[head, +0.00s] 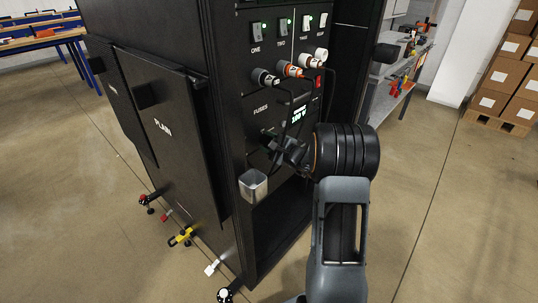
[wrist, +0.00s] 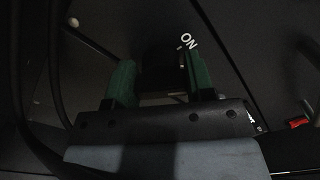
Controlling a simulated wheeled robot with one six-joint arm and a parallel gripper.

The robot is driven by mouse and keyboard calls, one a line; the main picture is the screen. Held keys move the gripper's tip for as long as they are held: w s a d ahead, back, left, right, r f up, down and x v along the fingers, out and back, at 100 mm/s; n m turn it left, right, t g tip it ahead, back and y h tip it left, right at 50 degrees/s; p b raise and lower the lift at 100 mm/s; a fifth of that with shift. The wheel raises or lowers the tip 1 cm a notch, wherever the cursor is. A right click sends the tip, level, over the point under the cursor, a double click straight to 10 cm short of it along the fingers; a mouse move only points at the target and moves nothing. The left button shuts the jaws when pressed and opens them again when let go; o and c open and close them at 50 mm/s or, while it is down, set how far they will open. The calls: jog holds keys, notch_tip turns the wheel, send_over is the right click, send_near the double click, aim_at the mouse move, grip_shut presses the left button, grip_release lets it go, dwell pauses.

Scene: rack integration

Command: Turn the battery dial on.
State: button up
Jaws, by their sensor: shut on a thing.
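In the wrist view, the battery dial (wrist: 160,75) is a dark block between the two green fingers of my gripper (wrist: 160,80). My gripper is shut on it, with one finger on each side. A white ON label (wrist: 188,40) sits on the black panel just beyond the right finger, with a small white tick beside it. The dial's own pointer is too dark to read. In the head view, my gripper (head: 275,145) is at the front of the black rack (head: 260,215), below the FUSES label, and the dial is hidden there.
Above my gripper, cables hang from plugs (head: 290,69) on the rack front, close to the wrist. Switches (head: 257,31) with green lights sit higher up. A small grey bin (head: 253,186) is fixed below my gripper. Open floor lies to the right.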

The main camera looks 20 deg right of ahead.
jog(key=n+b, duration=0.2)
jog(key=b, duration=0.2)
jog(key=f+n+b, duration=0.1)
jog(key=n+b, duration=0.1)
jog(key=b, duration=0.2)
jog(key=n+b, duration=0.2)
jog(key=b, duration=0.1)
jog(key=shift+r+b, duration=0.15)
jog(key=shift+b, duration=0.25)
jog(key=shift+r+n+b, duration=0.2)
jog(key=shift+n+b, duration=0.2)
jog(key=shift+b, duration=0.05)
jog(key=o, duration=0.9)
